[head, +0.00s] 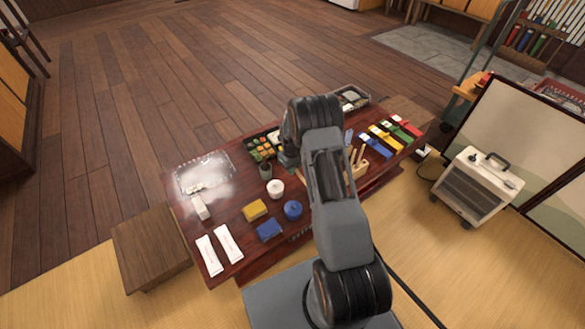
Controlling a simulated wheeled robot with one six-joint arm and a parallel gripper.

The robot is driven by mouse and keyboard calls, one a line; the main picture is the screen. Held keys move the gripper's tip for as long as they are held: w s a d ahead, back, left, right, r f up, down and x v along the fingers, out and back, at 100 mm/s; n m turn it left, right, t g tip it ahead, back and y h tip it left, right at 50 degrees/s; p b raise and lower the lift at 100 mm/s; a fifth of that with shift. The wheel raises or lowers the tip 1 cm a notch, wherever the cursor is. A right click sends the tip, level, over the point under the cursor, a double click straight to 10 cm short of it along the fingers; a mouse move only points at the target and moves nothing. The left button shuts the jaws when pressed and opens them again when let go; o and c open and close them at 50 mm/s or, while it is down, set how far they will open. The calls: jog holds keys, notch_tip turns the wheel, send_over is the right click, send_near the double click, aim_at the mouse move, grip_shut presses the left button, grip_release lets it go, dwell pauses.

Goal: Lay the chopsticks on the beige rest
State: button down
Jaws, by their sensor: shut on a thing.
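My arm rises across the middle of the head view and reaches over the low dark red table (185,208). Only a dark part of my gripper (287,159) shows, left of the arm and above the table near the bento box. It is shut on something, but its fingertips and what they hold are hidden. I cannot make out the chopsticks or the beige rest for certain. A light wooden piece with upright pegs (357,168) stands just right of the arm, partly covered by it.
A bento box (263,147), white pot (275,188), blue pot (292,210), yellow block (255,211), blue block (269,230) and two white strips (209,255) lie left of the arm. Coloured strips (375,145) lie at right. A wooden stool (149,246) stands at left.

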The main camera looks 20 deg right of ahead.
jog(key=shift+f+b, duration=1.7)
jog(key=shift+f, duration=1.05)
jog(key=c, duration=0.6)
grip_release()
jog(key=shift+r, duration=0.1)
jog(key=shift+r+p, duration=2.2)
jog(key=shift+r, duration=1.25)
